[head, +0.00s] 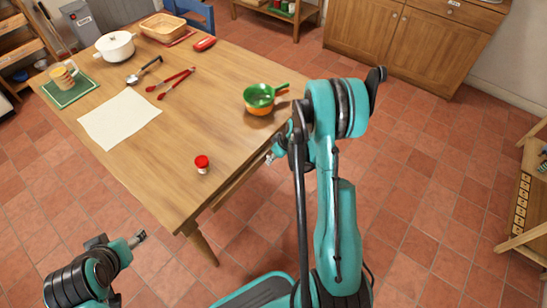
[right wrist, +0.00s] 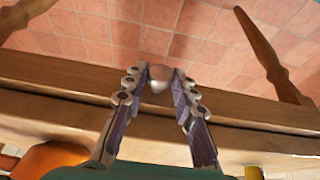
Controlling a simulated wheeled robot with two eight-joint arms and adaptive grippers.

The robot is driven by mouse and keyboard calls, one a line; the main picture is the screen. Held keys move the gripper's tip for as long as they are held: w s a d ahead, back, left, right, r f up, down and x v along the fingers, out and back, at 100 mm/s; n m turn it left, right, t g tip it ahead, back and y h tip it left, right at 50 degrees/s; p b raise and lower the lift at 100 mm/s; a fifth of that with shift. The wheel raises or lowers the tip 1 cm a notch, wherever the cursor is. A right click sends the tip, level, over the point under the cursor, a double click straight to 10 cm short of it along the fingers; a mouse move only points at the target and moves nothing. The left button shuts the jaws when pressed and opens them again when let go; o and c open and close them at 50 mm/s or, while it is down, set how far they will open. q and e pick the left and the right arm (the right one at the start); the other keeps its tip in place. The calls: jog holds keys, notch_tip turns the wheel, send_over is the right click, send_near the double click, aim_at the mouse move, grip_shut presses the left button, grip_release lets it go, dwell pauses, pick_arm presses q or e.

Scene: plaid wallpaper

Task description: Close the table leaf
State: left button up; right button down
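The wooden table (head: 185,130) stands at the left of the head view. A wooden strip, apparently the leaf (head: 238,181), runs along its right edge, slightly below the top; my right arm hides part of it. In the right wrist view, wooden edges (right wrist: 60,103) cross the picture. My right gripper (head: 270,158) is at this edge. In the right wrist view, my right gripper (right wrist: 160,80) has its fingers apart, with a pale round knob (right wrist: 158,77) between the tips; contact is unclear. My left gripper (head: 138,237) is off the table's near-left side, with its fingers too small to judge.
A green bowl (head: 259,95) on an orange one sits near the right edge, close to my right arm. Table legs (right wrist: 275,55) show beyond the edge. The tiled floor right of the table is open.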

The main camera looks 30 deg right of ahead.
jog(key=shift+w+a, duration=0.25)
jog(key=shift+w, duration=0.3)
jog(key=shift+w+a, duration=0.2)
jog(key=shift+w, duration=0.35)
jog(key=c, duration=1.2)
grip_release()
jog(key=shift+w, duration=0.1)
jog(key=v, duration=1.2)
jog(key=s+a+r+m+t+h, duration=0.1)
jog(key=s+a+r+m, duration=0.1)
jog(key=s+a+r, duration=0.75)
jog(key=s+a, duration=0.1)
jog(key=s, duration=0.1)
jog(key=s+a+r+m+t, duration=0.1)
jog(key=s+a+r, duration=0.1)
jog(key=s+a, duration=0.1)
jog(key=s+a+r+m, duration=0.1)
jog(key=s+a, duration=0.1)
jog(key=s, duration=0.1)
jog(key=shift+a+r+t+h, duration=0.3)
jog(key=shift+r+t+h, duration=0.1)
